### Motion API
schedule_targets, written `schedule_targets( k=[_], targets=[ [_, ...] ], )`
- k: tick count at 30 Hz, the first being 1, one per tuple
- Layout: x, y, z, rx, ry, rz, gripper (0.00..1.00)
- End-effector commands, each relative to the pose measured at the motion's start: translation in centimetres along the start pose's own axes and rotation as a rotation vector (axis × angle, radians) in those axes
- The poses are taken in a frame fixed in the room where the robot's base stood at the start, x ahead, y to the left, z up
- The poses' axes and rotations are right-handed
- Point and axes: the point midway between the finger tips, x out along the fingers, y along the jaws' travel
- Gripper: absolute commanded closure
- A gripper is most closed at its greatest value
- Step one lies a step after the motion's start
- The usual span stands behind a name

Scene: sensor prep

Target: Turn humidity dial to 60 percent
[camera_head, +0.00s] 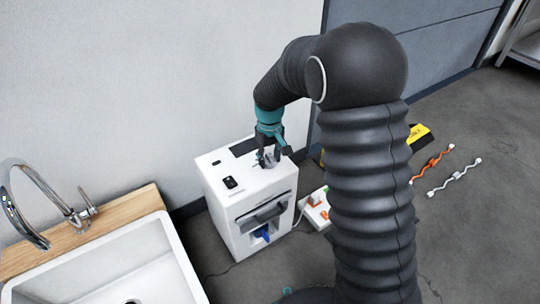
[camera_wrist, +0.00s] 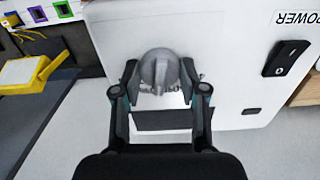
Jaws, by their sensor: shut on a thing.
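The humidity dial is a round grey knob (camera_wrist: 160,68) on the top face of a white box-shaped machine (camera_head: 221,205). The machine's top also shows in the wrist view (camera_wrist: 225,50). My gripper (camera_wrist: 158,76) points down at the dial, with one finger on each side of it, shut on it. In the head view my gripper (camera_head: 268,158) is over the right part of the machine's top, and its fingers partly hide the dial. I cannot read the dial's setting or any scale marks.
A black rocker switch (camera_wrist: 287,58) marked POWER sits on the machine's top. A white sink (camera_head: 150,262) with a chrome tap (camera_head: 77,213) stands at left. A power strip (camera_head: 316,211) and orange and white cables (camera_head: 433,165) lie on the floor at right.

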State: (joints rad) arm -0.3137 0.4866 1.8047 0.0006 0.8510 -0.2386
Motion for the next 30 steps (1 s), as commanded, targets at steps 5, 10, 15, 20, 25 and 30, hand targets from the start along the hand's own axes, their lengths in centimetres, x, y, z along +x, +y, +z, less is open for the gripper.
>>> schedule_targets(
  k=[5, 10, 15, 20, 25, 30],
  targets=[
    [-0.09, 0.16, -0.09, 0.095, 0.004, 0.003, 0.92],
    [-0.06, 0.16, -0.1, 0.15, 0.004, 0.003, 0.92],
    [-0.03, 0.16, -0.11, 0.174, 0.004, 0.003, 0.92],
    [-0.03, 0.16, -0.12, 0.178, 0.004, 0.003, 0.92],
    [-0.03, 0.15, -0.12, 0.177, 0.004, 0.003, 0.92],
    [-0.03, 0.1, -0.11, 0.177, 0.004, 0.002, 0.32]
  ],
)
